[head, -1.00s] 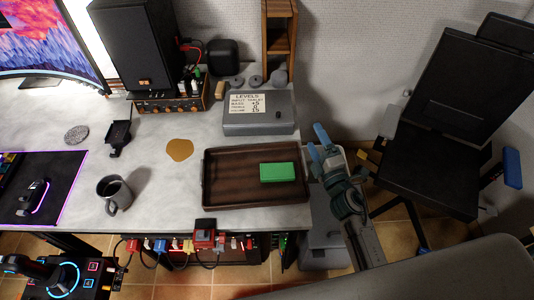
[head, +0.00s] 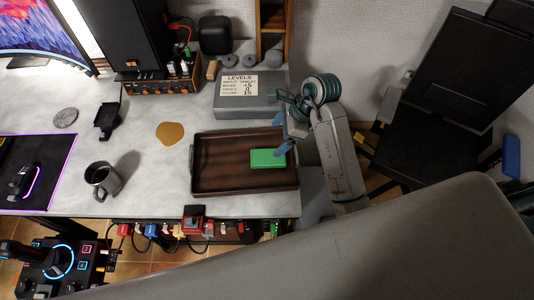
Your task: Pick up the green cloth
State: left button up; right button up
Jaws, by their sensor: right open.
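The green cloth (head: 264,158) is a folded rectangle lying in the right half of the brown wooden tray (head: 222,178) on the desk. My right gripper (head: 281,137) is open above the tray's right side, with its blue fingertips pointing down at the cloth's right end. One fingertip overlaps the cloth's right edge in the picture; I cannot tell whether it touches. My left gripper is not in view.
A grey box (head: 243,106) with a LEVELS label stands behind the tray. A brown spill (head: 170,133) lies left of it. A dark mug (head: 101,179) stands further left. A black chair (head: 440,120) is at the right. Bare desk lies between mug and tray.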

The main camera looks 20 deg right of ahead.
aim_at(269, 156)
notch_tip(269, 156, down, 3)
jog(key=b, duration=0.3)
jog(key=shift+s+a+g+h, duration=0.1)
jog(key=shift+g+h, duration=0.2)
jog(key=shift+h, duration=0.1)
jog(key=shift+p+x, duration=0.55)
jog(key=shift+x, duration=0.45)
jog(key=p+x, duration=0.1)
jog(key=x, duration=0.1)
jog(key=p+x, duration=0.1)
jog(key=x, duration=0.2)
jog(key=shift+d+f, duration=0.1)
jog(key=shift+d, duration=0.1)
jog(key=shift+a+f, duration=0.1)
jog(key=shift+f, duration=0.2)
jog(key=c, duration=1.1)
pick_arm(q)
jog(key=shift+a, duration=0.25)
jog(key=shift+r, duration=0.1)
pick_arm(e)
jog(key=shift+r, duration=0.2)
